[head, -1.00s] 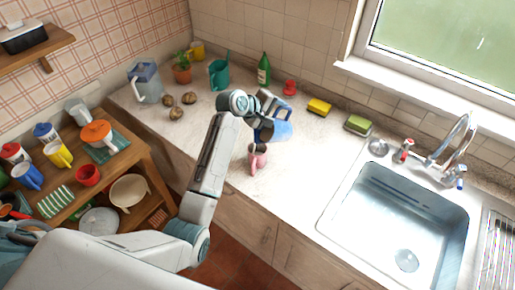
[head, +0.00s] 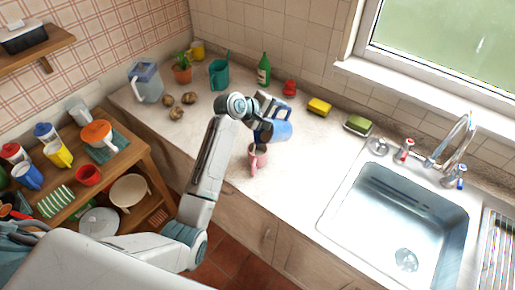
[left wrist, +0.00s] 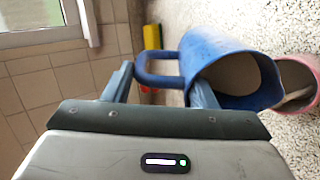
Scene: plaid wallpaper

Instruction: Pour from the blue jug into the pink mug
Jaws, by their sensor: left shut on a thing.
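The blue jug (head: 279,131) is held above the counter by my left gripper (head: 268,108). It is tipped well over, its mouth toward the pink mug. The pink mug (head: 258,160) stands upright on the counter, just below and beside the jug's mouth. In the left wrist view, the gripper's fingers (left wrist: 160,88) are at the handle of the blue jug (left wrist: 222,52), and the pink mug (left wrist: 302,80) shows partly behind the jug's rim. I cannot see any liquid stream. My right gripper is not in view.
A sink (head: 395,225) lies to the right. A yellow sponge (head: 320,106), a green bottle (head: 264,70) and a teal watering can (head: 219,74) stand toward the wall. Several potatoes and a clear jug (head: 146,83) are at the left. Counter right of the mug is clear.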

